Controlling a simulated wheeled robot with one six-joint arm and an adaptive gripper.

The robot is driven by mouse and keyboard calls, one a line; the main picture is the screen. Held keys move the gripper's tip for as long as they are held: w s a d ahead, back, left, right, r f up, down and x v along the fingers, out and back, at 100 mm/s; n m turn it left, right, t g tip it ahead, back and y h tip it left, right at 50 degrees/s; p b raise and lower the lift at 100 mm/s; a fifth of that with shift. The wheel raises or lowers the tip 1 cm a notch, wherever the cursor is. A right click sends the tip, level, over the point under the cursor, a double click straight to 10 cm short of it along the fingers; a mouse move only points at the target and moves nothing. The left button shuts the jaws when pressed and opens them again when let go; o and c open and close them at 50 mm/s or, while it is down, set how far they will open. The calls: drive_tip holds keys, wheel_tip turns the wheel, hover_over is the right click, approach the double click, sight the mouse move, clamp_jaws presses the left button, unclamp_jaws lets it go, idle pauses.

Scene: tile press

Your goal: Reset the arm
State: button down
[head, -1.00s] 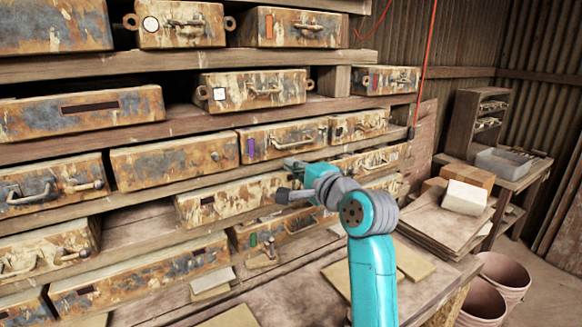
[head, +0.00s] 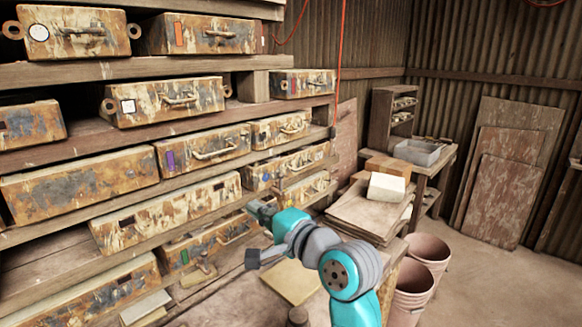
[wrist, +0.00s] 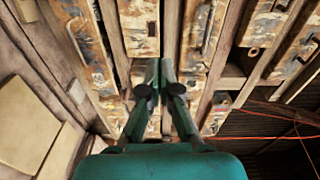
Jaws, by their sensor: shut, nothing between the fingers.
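My gripper (wrist: 160,68) is at the centre of the wrist view, its two teal fingers close together with nothing visible between them. Metal boxes on wooden shelves lie beyond the fingertips. In the head view my teal and grey arm rises from the lower right, bent toward the shelves at the left. There the gripper end is small and partly hidden by the wrist. I cannot tell from the head view whether it touches the shelf edge.
Rusty metal boxes (head: 80,183) with handles fill the shelves at the left. Pink buckets (head: 428,252) stand on the floor at the right. Open floor lies beyond them.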

drive_tip(key=s+d+f+t+h, duration=0.1)
drive_tip(key=d+f, duration=0.2)
drive_tip(key=f, duration=0.3)
drive_tip(key=s+d+f+h, duration=0.2)
drive_tip(key=d+f, duration=0.1)
drive_tip(key=f, duration=0.4)
drive_tip(key=s+d+f+t+h, duration=0.1)
drive_tip(key=d+f, duration=0.3)
drive_tip(key=f, duration=0.3)
drive_tip(key=shift+s+d+f+m+t+h, duration=0.1)
drive_tip(key=shift+s+m+t+h, duration=0.2)
drive_tip(key=shift+s, duration=0.1)
drive_tip(key=s+d+f+n+t+h, duration=0.1)
drive_tip(key=s+d+f+h, duration=0.2)
drive_tip(key=s+d+f, duration=0.65)
drive_tip(key=s+d+f+n+h, duration=0.25)
drive_tip(key=s+d+f, duration=0.35)
drive_tip(key=s, duration=0.7)
drive_tip(key=s+d+r+n+h, duration=0.1)
drive_tip(key=s+d+n, duration=0.1)
drive_tip(key=s, duration=0.9)
drive_tip(key=s+d+r+n+h, duration=0.1)
drive_tip(key=s+d+n+h, duration=0.1)
drive_tip(key=s, duration=1)
drive_tip(key=shift+s+d+r+n+g, duration=0.2)
drive_tip(key=shift+d+r+n+g, duration=0.1)
drive_tip(key=shift+n, duration=0.25)
